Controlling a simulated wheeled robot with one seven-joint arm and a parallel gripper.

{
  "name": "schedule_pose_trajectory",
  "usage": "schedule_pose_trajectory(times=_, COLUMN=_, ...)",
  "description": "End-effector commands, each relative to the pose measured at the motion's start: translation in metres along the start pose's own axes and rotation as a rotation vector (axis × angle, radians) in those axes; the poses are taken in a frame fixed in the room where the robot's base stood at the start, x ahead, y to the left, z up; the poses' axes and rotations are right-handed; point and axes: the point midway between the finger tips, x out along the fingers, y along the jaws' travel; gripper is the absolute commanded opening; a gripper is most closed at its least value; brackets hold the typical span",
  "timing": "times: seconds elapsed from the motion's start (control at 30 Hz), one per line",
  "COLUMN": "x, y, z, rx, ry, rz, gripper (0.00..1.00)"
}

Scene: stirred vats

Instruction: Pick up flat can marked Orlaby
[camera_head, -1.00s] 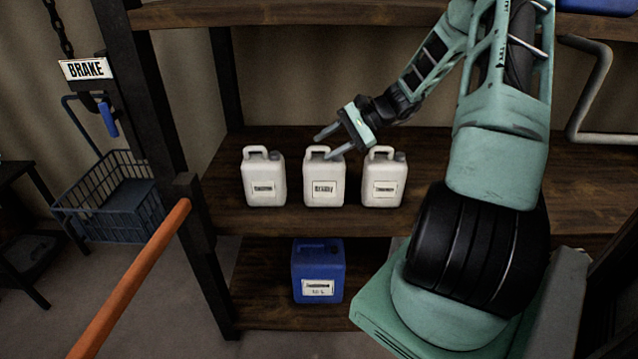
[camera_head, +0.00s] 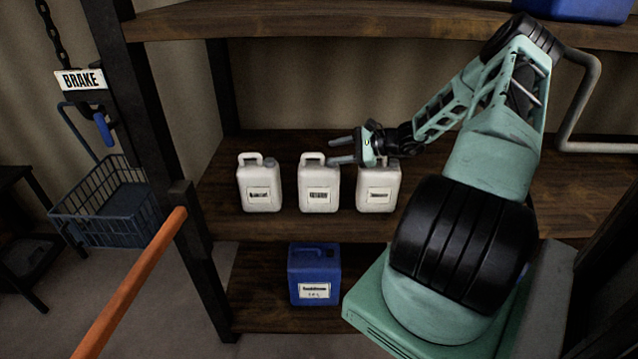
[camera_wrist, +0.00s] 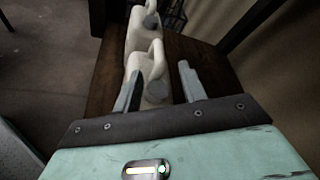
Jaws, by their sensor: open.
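Three white flat cans with handles and grey caps stand upright in a row on the wooden shelf: a left can (camera_head: 261,184), a middle can (camera_head: 319,186) and a right can (camera_head: 378,188). Each has a pale label, too blurred to read surely, so I cannot tell which says Orlaby. My gripper (camera_head: 336,150) is open and empty, pointing left near the tops of the middle and right cans. In the wrist view my gripper (camera_wrist: 160,84) has a near white can (camera_wrist: 143,62) beyond and partly between its fingers; another white can (camera_wrist: 138,35) stands behind it.
A blue can (camera_head: 314,270) stands on the lower shelf (camera_head: 260,318). A dark shelf post and an orange rail (camera_head: 130,283) are at left, with a wire basket (camera_head: 110,205) beyond. The upper shelf (camera_head: 330,20) lies overhead. Shelf behind the cans is clear.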

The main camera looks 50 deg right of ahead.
Motion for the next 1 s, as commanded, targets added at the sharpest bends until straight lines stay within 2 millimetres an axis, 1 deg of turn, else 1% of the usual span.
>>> schedule_pose_trajectory(times=0.03, x=0.008, y=-0.001, z=0.002, rx=0.001, ry=-0.002, rz=0.001, gripper=0.42)
schedule_pose_trajectory(times=0.1, x=0.016, y=-0.001, z=0.002, rx=0.002, ry=-0.002, rz=0.000, gripper=0.42)
schedule_pose_trajectory(times=0.27, x=0.025, y=0.000, z=0.001, rx=0.000, ry=0.000, rz=0.001, gripper=0.42)
schedule_pose_trajectory(times=0.37, x=0.035, y=-0.001, z=0.003, rx=0.002, ry=-0.002, rz=0.001, gripper=0.42)
schedule_pose_trajectory(times=0.5, x=0.056, y=-0.002, z=0.005, rx=0.002, ry=-0.002, rz=0.002, gripper=0.42)
schedule_pose_trajectory(times=0.6, x=0.068, y=-0.001, z=0.003, rx=0.001, ry=0.000, rz=0.000, gripper=0.42)
schedule_pose_trajectory(times=0.7, x=0.075, y=-0.001, z=0.002, rx=-0.001, ry=0.001, rz=-0.001, gripper=0.42)
schedule_pose_trajectory(times=0.93, x=0.075, y=0.000, z=0.001, rx=-0.001, ry=0.001, rz=-0.001, gripper=0.42)
schedule_pose_trajectory(times=0.97, x=0.075, y=0.000, z=0.001, rx=-0.001, ry=0.001, rz=-0.001, gripper=0.33)
schedule_pose_trajectory(times=1.0, x=0.075, y=0.000, z=0.001, rx=-0.001, ry=0.001, rz=-0.001, gripper=0.22)
